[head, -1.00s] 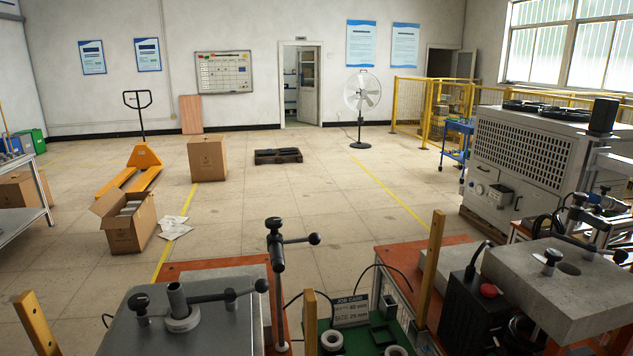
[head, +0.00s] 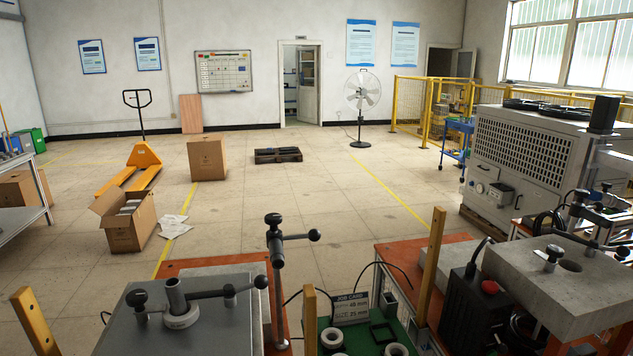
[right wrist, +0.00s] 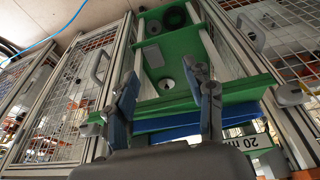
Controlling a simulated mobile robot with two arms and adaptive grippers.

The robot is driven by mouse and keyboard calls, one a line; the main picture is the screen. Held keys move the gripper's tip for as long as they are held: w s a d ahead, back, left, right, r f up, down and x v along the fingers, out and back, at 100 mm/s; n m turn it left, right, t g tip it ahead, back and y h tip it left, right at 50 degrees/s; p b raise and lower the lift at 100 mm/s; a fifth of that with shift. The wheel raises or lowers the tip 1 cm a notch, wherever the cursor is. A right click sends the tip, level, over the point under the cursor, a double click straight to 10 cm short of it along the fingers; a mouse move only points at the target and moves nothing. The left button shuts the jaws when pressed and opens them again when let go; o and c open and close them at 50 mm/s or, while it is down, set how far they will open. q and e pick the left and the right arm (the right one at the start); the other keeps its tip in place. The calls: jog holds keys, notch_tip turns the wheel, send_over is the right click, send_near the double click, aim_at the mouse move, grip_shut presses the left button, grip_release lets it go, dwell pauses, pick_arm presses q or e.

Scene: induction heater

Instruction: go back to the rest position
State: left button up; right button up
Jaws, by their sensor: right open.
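My right gripper (right wrist: 165,92) shows in the right wrist view with its two fingers spread apart and nothing between them. Past the fingers is a green tray-like fixture (right wrist: 180,70) with round holes or rings and a small grey block. I cannot tell the exact gap between the fingers and the fixture. In the head view, dark and pale jointed parts stand at the right edge, partly cut off; I cannot tell which of them are my right arm. My left gripper is not in view.
In the head view, a grey-topped bench (head: 125,330) stands in front and a concrete-like block (head: 530,300) at the right. The open floor (head: 300,200) is clear. In the wrist view, mesh doors (right wrist: 60,110) flank the fixture.

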notch_tip(320, 180, down, 16)
jog(key=s+b, duration=0.1)
jog(key=b, duration=0.1)
jog(key=s+d+f+g+b, duration=0.1)
jog(key=s+f, duration=0.8)
jog(key=f, duration=0.3)
jog(key=s+d+f+g+b, duration=0.1)
jog(key=s+d+f+b, duration=0.1)
jog(key=s+f, duration=0.7)
notch_tip(320, 180, down, 4)
jog(key=shift+s+r, duration=0.25)
jog(key=shift+s, duration=0.15)
